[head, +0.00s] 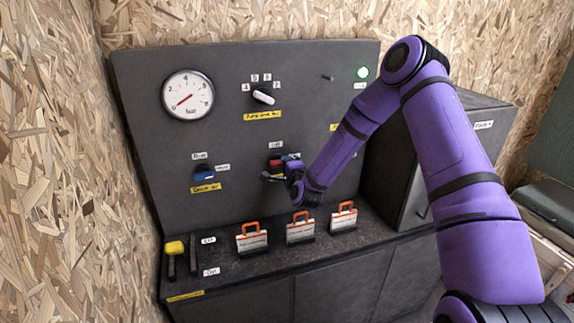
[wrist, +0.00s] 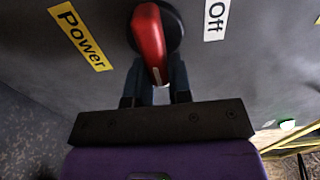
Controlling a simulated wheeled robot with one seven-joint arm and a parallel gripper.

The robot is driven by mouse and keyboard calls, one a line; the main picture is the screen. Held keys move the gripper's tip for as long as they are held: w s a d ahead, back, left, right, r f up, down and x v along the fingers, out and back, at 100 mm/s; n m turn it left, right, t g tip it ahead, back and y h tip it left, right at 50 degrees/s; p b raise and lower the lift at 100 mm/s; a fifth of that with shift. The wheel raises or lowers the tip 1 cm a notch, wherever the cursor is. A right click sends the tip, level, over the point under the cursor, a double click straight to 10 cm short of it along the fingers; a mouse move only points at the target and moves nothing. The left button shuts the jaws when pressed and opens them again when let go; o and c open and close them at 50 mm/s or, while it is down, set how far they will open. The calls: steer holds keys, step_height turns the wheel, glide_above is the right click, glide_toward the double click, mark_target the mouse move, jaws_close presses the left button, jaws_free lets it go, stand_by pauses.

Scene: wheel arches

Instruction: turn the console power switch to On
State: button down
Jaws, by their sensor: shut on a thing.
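The red power switch (wrist: 150,35) is a rotary handle on the dark console panel. In the wrist view it stands between my gripper's two fingers (wrist: 162,80), which are shut on it. A white "Off" label (wrist: 216,18) is to its right and a yellow "Power" label (wrist: 80,37) to its left. In the head view the red switch (head: 275,163) shows at the middle of the panel, partly covered by my gripper (head: 278,176). A small white label (head: 276,144) sits above it. I see no "On" label.
A round gauge (head: 188,95), a white selector knob (head: 263,97) and a blue switch (head: 204,175) are on the panel. Orange-handled tags (head: 300,229) stand on the ledge below, with a yellow-topped lever (head: 175,248) at left. A green lamp (head: 362,72) is lit.

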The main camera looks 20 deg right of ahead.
steer(key=shift+f, duration=0.1)
steer(key=c, duration=1)
jaws_free()
steer(key=shift+c, duration=0.2)
steer(key=shift+s, duration=0.15)
steer(key=s, duration=1)
steer(key=shift+s, duration=0.3)
